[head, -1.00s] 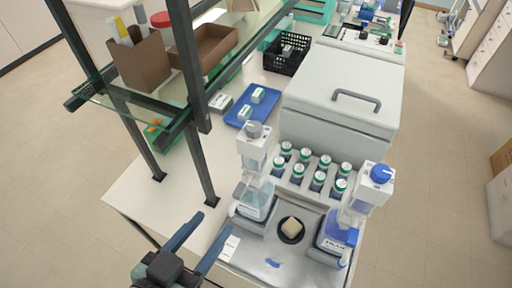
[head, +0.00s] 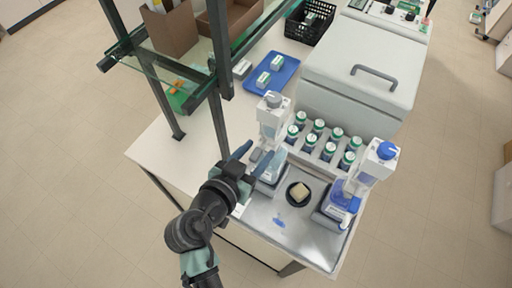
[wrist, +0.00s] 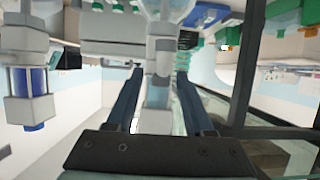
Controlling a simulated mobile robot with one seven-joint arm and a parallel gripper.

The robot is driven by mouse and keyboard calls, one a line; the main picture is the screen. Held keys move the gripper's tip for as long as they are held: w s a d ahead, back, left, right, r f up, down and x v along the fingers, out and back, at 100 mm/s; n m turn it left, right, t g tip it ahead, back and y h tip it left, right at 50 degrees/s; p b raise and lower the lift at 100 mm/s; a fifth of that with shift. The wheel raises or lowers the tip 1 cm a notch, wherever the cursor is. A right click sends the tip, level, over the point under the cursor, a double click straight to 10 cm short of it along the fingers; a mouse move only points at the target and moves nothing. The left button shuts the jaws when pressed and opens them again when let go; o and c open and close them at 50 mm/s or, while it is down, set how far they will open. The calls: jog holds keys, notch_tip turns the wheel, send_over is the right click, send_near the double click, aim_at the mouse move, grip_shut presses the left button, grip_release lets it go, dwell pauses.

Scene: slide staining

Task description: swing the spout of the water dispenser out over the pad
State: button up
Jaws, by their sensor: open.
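The water dispenser (head: 272,118) is the left one on the steel tray, with a grey knob, white head and a bottle of clear liquid. My gripper (head: 254,158) is open beside the front left of it, its two blue fingers pointing at its body. In the wrist view, the dispenser's pale column (wrist: 159,75) shows between the spread fingers; I cannot tell whether they touch it. The spout itself is not clear in either view. The pad (head: 300,192) is a beige square in a round black dish, right of the dispenser.
A second dispenser (head: 377,163) with a blue knob and blue liquid stands right of the pad. Several green-capped bottles (head: 328,151) stand in a rack behind. A glass shelf frame (head: 219,70) rises close on the left. A white lidded machine (head: 362,65) stands behind.

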grip_shut()
dwell(0.3)
dwell(1.2)
